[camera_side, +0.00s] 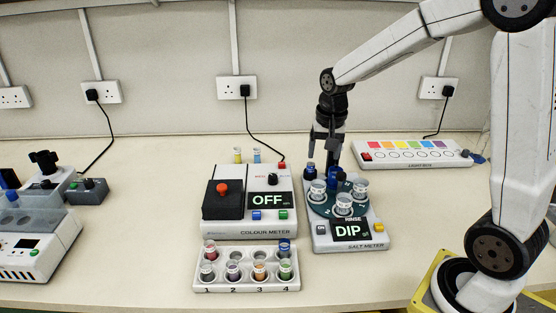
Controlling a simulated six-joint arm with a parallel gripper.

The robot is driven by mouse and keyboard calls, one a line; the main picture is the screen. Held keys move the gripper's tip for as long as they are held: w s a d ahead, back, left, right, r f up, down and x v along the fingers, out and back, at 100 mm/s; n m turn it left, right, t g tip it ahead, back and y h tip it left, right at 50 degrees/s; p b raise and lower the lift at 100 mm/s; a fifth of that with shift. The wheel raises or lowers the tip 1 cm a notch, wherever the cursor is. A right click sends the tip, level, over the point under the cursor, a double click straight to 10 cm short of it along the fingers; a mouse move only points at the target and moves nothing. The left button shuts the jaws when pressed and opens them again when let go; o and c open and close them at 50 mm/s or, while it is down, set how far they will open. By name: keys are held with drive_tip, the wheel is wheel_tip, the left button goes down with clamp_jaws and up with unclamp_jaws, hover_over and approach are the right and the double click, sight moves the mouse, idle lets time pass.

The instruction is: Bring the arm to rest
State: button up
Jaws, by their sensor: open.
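My gripper (325,150) points straight down over the back of the salt meter (350,244). Its jaws are open, with the fingertips close above or beside the blue-topped parts at the back of that device. I cannot tell whether they touch anything. The salt meter carries a round dark turntable with several clear cups, and its display reads DIP. My arm reaches in from the right, bent high above the bench.
Left of the salt meter stands the colour meter (250,228), its display reading OFF. In front is a white numbered rack (247,284) with several vials. A light box (412,154) lies behind at right. Another white device (32,262) is at far left. Bench between is clear.

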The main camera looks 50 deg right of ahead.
drive_tip(key=s+a+f+n+t, duration=0.1)
drive_tip(key=s+a+f+n, duration=0.6)
drive_tip(key=s+a+n, duration=0.2)
drive_tip(key=shift+s+a, duration=0.4)
drive_tip(key=shift+s, duration=0.5)
